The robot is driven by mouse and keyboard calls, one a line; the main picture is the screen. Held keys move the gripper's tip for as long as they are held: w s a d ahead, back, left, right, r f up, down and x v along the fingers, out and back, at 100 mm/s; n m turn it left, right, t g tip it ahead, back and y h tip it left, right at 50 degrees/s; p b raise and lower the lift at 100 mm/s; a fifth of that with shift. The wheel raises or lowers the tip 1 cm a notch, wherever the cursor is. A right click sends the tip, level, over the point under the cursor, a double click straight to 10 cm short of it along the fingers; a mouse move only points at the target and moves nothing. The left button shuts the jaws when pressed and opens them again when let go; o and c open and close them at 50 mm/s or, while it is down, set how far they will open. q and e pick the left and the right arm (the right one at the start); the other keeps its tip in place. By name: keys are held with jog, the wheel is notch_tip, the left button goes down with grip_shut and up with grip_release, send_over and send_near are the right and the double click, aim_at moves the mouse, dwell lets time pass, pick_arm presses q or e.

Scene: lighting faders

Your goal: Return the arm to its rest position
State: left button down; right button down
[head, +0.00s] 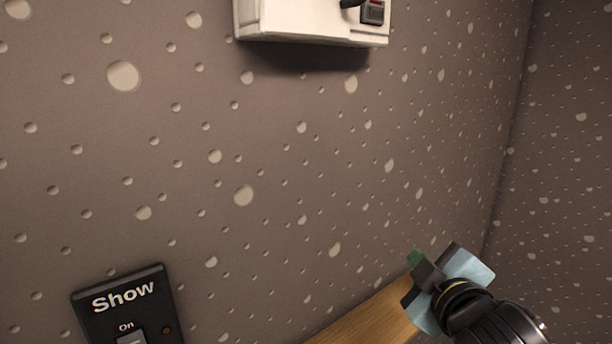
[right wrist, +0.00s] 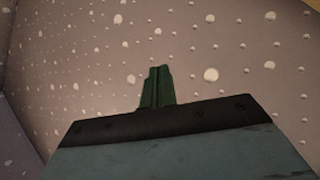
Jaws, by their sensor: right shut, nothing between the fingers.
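My right gripper (head: 415,258) is at the lower right in the head view, in front of the spotted wall and above a wooden surface. Its green fingertips are shut together with nothing between them. In the right wrist view the closed green fingers (right wrist: 157,87) point at the spotted wall and touch nothing that I can see. My left gripper is not in view.
A black panel marked "Show" (head: 125,297) with an "On" switch is on the wall at the lower left. A white box (head: 310,24) with a small switch is at the top. A wooden surface (head: 370,318) runs along the bottom. The wall between is bare.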

jog(key=s+d+f+m+g, duration=0.1)
jog(key=s+f+m+g, duration=0.2)
jog(key=s+f, duration=0.5)
jog(key=s+d+f+m+g, duration=0.1)
jog(key=s+f+m+g, duration=0.2)
jog(key=f, duration=0.8)
jog(key=s+d+f+m+g, duration=0.1)
jog(key=s+f+m+g, duration=0.15)
jog(key=s+f, duration=0.45)
jog(key=s+d+f+m+g, duration=0.1)
jog(key=s+f+g, duration=0.35)
jog(key=s, duration=0.45)
notch_tip(320, 180, down, 31)
jog(key=b, duration=0.8)
jog(key=s+d+f+g+b, duration=0.1)
jog(key=s+f+b, duration=0.2)
jog(key=s+f, duration=0.5)
jog(key=s+d+f+n+b, duration=0.1)
jog(key=s+d+f+b, duration=0.1)
jog(key=s+f, duration=0.7)
notch_tip(320, 180, down, 5)
jog(key=shift+s+f+g+h+b, duration=0.1)
jog(key=shift+s+g+h+b, duration=0.25)
jog(key=shift+b, duration=0.45)
jog(key=shift+w, duration=0.1)
